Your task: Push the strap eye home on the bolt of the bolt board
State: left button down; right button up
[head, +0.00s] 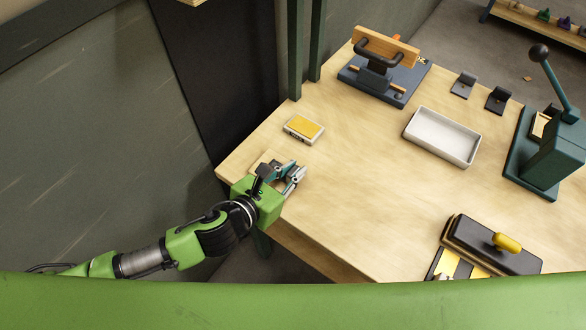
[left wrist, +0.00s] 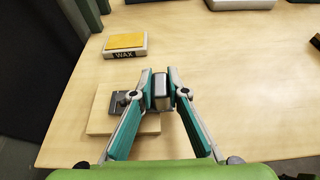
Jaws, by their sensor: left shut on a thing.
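My left gripper (head: 297,176) is over the near left corner of the table, beside the bolt board. In the left wrist view its teal fingers (left wrist: 161,88) are shut on a small grey metal piece, which I take to be the strap eye (left wrist: 161,98). The bolt board (left wrist: 100,122) is a pale wooden board lying flat under and left of the fingers. It also shows partly in the head view (head: 258,161), behind the gripper. A dark grey plate (left wrist: 119,106) sits on it, partly covered by the left finger. I cannot make out the bolt. My right gripper is not in view.
A yellow-topped WAX block (head: 304,129) lies just beyond the board. A white tray (head: 442,137), a blue-based clamp device (head: 385,77), a green lever press (head: 553,150) and a dark block with yellow knob (head: 490,245) stand farther off. The table's middle is clear.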

pick_arm(q)
jog(key=shift+f, duration=0.25)
jog(key=c, duration=1.9)
grip_release()
jog(key=v, duration=1.2)
